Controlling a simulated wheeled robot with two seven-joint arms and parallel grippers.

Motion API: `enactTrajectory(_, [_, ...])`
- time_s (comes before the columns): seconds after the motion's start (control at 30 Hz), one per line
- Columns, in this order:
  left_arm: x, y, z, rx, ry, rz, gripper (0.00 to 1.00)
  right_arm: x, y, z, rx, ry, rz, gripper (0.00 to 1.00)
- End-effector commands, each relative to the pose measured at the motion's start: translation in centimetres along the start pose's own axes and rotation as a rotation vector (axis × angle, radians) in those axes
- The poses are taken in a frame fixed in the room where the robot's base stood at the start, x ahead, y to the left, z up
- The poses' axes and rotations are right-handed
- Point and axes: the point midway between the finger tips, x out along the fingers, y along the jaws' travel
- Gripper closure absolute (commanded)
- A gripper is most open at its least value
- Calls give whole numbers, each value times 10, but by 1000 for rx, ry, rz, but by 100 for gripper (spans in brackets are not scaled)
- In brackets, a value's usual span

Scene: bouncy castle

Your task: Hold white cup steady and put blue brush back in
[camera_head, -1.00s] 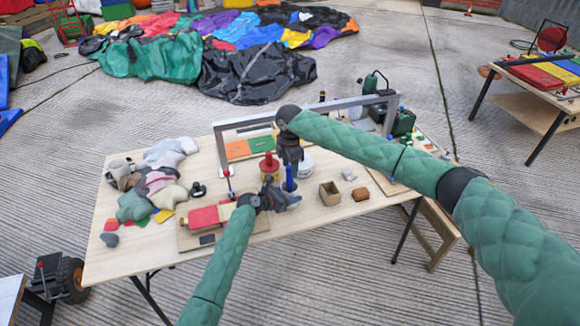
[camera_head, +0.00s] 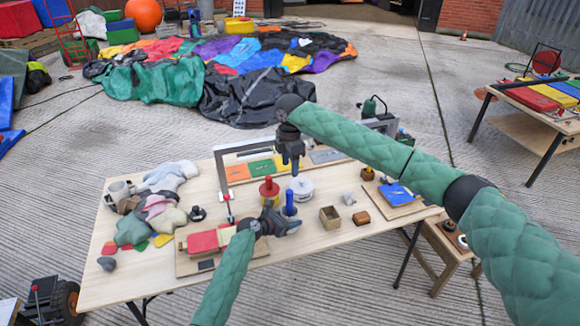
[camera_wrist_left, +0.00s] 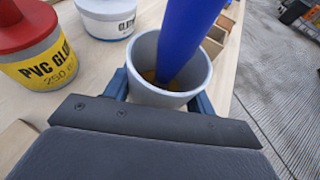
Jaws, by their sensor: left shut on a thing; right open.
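The white cup (camera_wrist_left: 168,72) stands upright between the fingers of my left gripper in the left wrist view. My left gripper (camera_head: 286,222) is shut on it, low over the table; the cup is mostly hidden in the head view. The blue brush (camera_wrist_left: 188,38) is inside the cup, leaning against its inner wall, and its lower end is in the cup's mouth. The brush handle (camera_head: 289,204) stands up above my left gripper in the head view. My right gripper (camera_head: 290,162) is open and empty, pointing down, a little above the handle's top.
A yellow PVC glue tin with a red lid (camera_head: 268,190) and a white tin (camera_head: 303,188) stand close behind the cup. A small wooden box (camera_head: 330,217) and a brown block (camera_head: 361,217) lie to the right. A cloth pile (camera_head: 160,210) lies at left.

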Motion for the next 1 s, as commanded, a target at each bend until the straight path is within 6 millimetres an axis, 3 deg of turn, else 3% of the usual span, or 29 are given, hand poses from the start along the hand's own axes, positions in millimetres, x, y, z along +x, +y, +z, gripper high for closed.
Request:
enactTrajectory(0.3, [0, 0, 0, 0, 0, 0, 71, 0, 0, 0, 0, 0, 0, 51])
enactTrajectory(0.33, [0, 0, 0, 0, 0, 0, 41, 0, 0, 0, 0, 0, 0, 51])
enactTrajectory(0.43, [0, 0, 0, 0, 0, 0, 21, 0, 0, 0, 0, 0, 0, 51])
enactTrajectory(0.47, [0, 0, 0, 0, 0, 0, 19, 0, 0, 0, 0, 0, 0, 51])
enactTrajectory(0.8, [-3, 0, 0, 0, 0, 0, 19, 0, 0, 0, 0, 0, 0, 51])
enactTrajectory(1.0, [-28, 0, -1, -1, 0, 1, 19, 0, 0, 0, 0, 0, 0, 51])
